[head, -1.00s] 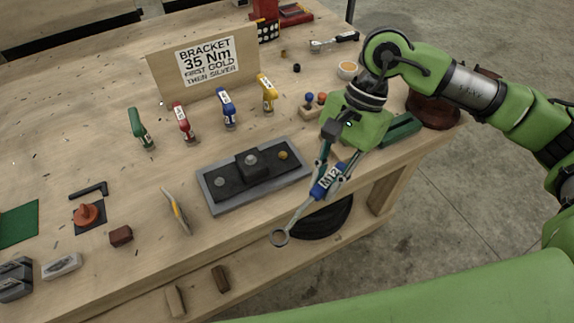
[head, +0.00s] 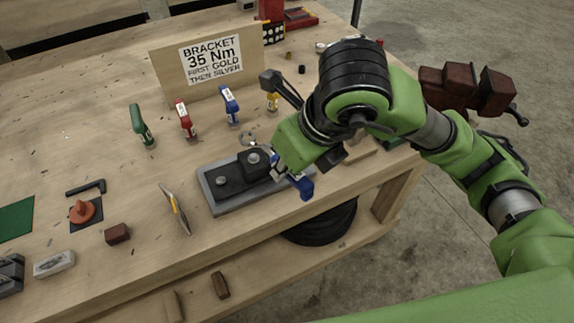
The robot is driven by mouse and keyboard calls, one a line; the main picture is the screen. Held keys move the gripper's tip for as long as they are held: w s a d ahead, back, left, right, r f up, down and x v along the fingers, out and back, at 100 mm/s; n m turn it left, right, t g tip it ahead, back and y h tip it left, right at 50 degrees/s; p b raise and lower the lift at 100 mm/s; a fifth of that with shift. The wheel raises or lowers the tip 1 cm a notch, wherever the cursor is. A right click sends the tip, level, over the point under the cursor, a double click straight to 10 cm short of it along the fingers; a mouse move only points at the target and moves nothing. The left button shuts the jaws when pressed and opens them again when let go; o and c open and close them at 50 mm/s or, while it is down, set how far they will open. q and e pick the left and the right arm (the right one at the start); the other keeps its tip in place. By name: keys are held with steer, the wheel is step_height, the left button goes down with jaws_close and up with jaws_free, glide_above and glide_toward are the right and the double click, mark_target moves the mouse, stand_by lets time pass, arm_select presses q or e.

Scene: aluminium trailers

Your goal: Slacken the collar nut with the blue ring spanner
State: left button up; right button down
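My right gripper (head: 287,170) is over the right end of the grey fixture plate (head: 212,205). It appears shut on the blue ring spanner (head: 304,188), whose blue handle sticks out below it; its fingertips are mostly hidden. An open ring (head: 248,138), apparently the spanner's ring end, shows just behind the fixture's raised black block (head: 254,170). A grey nut-like head (head: 253,158) sits on this block, with the ring apart from it in the picture. A silver bolt head (head: 221,181) is at the plate's left. The gold one is hidden by my gripper. My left gripper is out of view.
Green (head: 142,128), red (head: 186,122), blue (head: 230,107) and yellow (head: 272,101) handled tools stand behind the fixture, before a "35 Nm" sign (head: 211,63). A yellow-and-grey tool (head: 176,210) lies left of the plate. A brown block (head: 118,233) lies further left.

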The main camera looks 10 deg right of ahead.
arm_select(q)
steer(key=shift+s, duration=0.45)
arm_select(e)
steer(key=shift+r+m, duration=0.1)
steer(key=shift+m, duration=0.3)
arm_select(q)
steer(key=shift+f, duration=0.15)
arm_select(e)
steer(key=shift+f, duration=0.2)
